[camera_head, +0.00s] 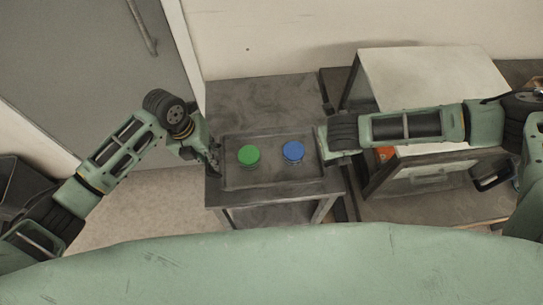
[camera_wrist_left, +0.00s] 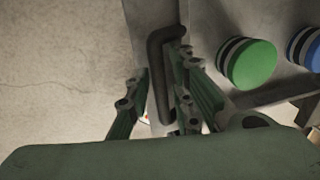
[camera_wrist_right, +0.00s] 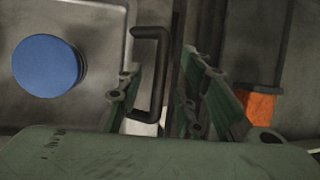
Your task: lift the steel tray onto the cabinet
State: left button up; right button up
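The dark steel tray (camera_head: 272,178) lies on a small grey table (camera_head: 262,95). It carries a green-topped round container (camera_head: 249,155) and a blue-topped one (camera_head: 293,151). My left gripper (camera_head: 214,162) is at the tray's left end. In the left wrist view its open fingers (camera_wrist_left: 160,100) stand on either side of the dark left handle (camera_wrist_left: 157,60). My right gripper (camera_head: 322,150) is at the right end. In the right wrist view its open fingers (camera_wrist_right: 157,98) straddle the right handle (camera_wrist_right: 157,75). I cannot tell whether any finger touches a handle.
A pale-topped boxy unit (camera_head: 430,75) stands at right on a brown surface (camera_head: 425,207), partly hidden by my right arm. I cannot tell which is the cabinet. An orange object (camera_wrist_right: 258,105) lies near my right gripper. A grey door (camera_head: 85,60) is at left.

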pick_arm(q)
grip_shut()
pick_arm(e)
jog(key=c, duration=0.5)
grip_shut()
pick_arm(q)
jog(key=shift+w, duration=0.1)
